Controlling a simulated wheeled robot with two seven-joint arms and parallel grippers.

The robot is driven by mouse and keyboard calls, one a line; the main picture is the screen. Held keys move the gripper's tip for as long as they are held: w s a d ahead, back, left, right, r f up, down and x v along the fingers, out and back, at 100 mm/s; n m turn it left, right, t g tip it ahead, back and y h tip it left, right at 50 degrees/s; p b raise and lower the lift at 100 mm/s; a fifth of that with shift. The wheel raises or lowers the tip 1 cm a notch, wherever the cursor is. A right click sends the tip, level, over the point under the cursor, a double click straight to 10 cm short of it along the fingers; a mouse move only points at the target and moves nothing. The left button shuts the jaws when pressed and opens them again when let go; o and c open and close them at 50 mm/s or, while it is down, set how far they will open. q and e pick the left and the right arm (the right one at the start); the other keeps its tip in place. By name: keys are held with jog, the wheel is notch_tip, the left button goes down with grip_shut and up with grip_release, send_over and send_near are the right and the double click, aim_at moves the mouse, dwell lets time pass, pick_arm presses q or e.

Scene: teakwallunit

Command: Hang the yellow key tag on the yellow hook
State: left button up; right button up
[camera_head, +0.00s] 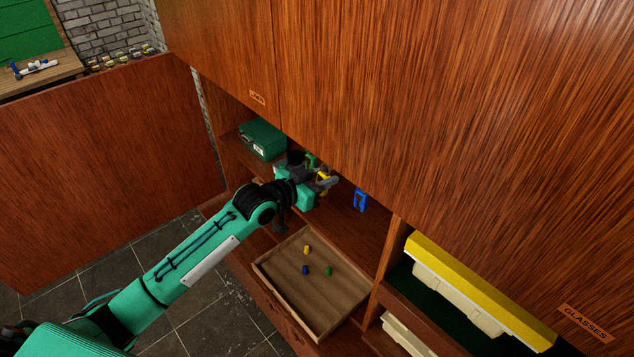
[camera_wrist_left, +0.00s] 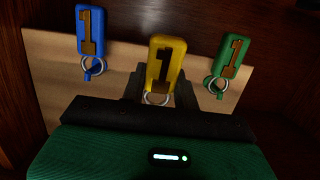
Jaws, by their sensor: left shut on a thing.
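The yellow key tag (camera_wrist_left: 166,64) with a dark 1 is between the fingers of my left gripper (camera_head: 324,182), which is shut on it. Its metal ring (camera_wrist_left: 156,99) shows at its lower end in the wrist view. A yellow part of it shows at the gripper in the head view (camera_head: 323,177). The blue tag (camera_wrist_left: 91,31) and green tag (camera_wrist_left: 231,55) flank it, their rings around small blue and green hooks (camera_wrist_left: 219,94) on a pale wooden board (camera_wrist_left: 45,75). The yellow hook is not distinguishable; the tag and fingers cover that spot. My right gripper is out of view.
The blue tag (camera_head: 361,200) hangs right of the gripper in the open compartment. A green box (camera_head: 262,139) stands on the shelf at left. Below, an open drawer (camera_head: 330,318) holds small yellow, blue and green pieces. Large cabinet doors (camera_head: 430,110) overhang above.

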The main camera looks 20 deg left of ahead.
pick_arm(q)
jog(key=shift+b+x, duration=0.55)
jog(key=shift+x, duration=0.5)
jog(key=shift+w+d+f, duration=0.3)
jog(key=shift+w+f, duration=0.1)
jog(key=shift+w, duration=0.1)
jog(key=o, duration=1.1)
jog(key=shift+c, duration=0.2)
